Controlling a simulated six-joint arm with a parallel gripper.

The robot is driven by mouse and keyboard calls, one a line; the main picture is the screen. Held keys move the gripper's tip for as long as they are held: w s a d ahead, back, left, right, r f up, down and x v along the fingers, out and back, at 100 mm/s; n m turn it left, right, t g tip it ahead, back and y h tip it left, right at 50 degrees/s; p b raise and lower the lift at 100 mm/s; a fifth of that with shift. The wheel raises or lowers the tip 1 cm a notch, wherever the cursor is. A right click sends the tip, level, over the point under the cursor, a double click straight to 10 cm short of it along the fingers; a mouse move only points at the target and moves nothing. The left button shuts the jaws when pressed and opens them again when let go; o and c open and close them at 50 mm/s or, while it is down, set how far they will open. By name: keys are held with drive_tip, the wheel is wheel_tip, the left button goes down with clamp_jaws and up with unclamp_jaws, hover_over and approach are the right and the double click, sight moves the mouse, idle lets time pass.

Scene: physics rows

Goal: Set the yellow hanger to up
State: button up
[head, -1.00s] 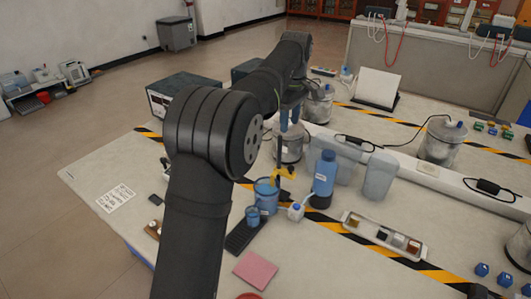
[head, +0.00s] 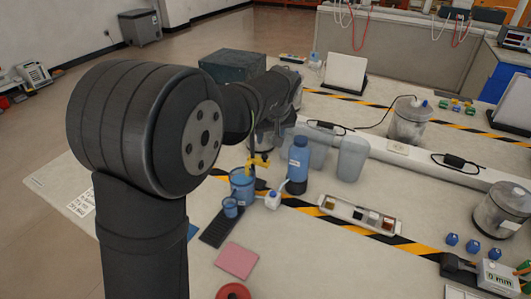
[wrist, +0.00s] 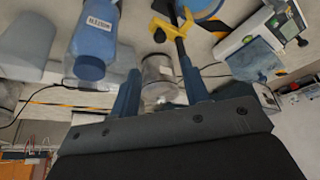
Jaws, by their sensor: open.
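The yellow hanger (head: 258,161) shows in the head view just above the right rim of a blue container (head: 243,186). In the wrist view the yellow hanger (wrist: 172,36) is at the top middle, with one arm angled up to the right. My gripper (wrist: 158,66) is open there, its two blue-grey fingers apart. The right finger's tip is close to the hanger; I cannot tell whether they touch. The hanger does not lie between the fingers. In the head view my arm hides most of the gripper.
A blue bottle (head: 297,165) stands close right of the hanger, with a small white bottle (head: 273,200) in front. A small blue cup (head: 231,208) stands on a dark tray (head: 214,232). A compartment tray (head: 338,212) lies to the right. A pink pad (head: 237,260) lies in front.

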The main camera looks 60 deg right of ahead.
sight(265, 155)
drive_tip(key=x, duration=1)
drive_tip(key=shift+w+d+f, duration=0.1)
drive_tip(key=shift+d+f, duration=0.05)
drive_tip(key=shift+f, duration=0.1)
drive_tip(key=shift+r, duration=0.1)
clamp_jaws()
